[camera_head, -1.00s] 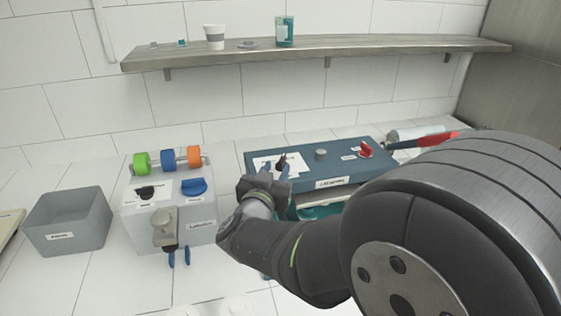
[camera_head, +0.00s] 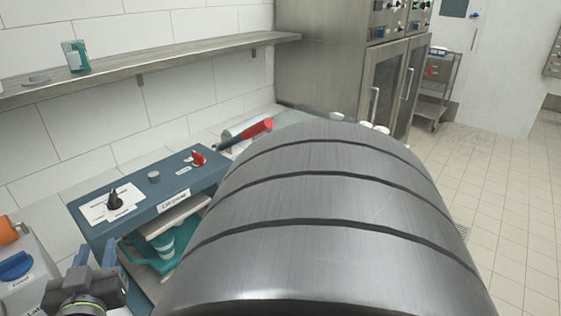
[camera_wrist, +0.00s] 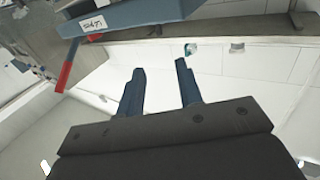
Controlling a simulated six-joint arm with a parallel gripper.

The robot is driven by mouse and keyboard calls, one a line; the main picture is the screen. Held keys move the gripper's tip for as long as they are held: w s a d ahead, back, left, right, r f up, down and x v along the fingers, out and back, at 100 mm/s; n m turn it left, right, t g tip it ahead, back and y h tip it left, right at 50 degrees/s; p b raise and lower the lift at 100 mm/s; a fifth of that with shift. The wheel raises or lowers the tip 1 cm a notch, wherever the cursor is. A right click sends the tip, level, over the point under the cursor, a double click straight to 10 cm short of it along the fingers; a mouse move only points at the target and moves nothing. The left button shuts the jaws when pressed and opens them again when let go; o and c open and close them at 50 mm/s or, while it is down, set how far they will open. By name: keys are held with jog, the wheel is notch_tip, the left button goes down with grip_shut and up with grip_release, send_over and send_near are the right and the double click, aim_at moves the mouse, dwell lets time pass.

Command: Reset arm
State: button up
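My gripper (camera_wrist: 160,72) shows in the wrist view with its two blue-grey fingers apart and nothing between them. In the head view, my gripper (camera_head: 98,258) is at the lower left, in front of the blue-topped machine (camera_head: 150,195). My large grey arm link fills the lower middle of the head view. The machine has a black knob (camera_head: 114,200), a grey button (camera_head: 153,176) and a red knob (camera_head: 198,158) on top. A teal and white item (camera_head: 160,245) shows inside its open front, partly hidden.
A wall shelf (camera_head: 150,66) holds a teal container (camera_head: 76,56) and a small flat lid (camera_head: 36,81). A machine with a blue knob (camera_head: 16,265) is at the lower left. Steel cabinets (camera_head: 330,70) and open floor (camera_head: 500,180) are at right.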

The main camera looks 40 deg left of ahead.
aim_at(110, 202)
jog(key=shift+a, duration=0.15)
jog(key=x, duration=1.7)
jog(key=shift+w+a, duration=0.1)
jog(key=shift+w, duration=0.05)
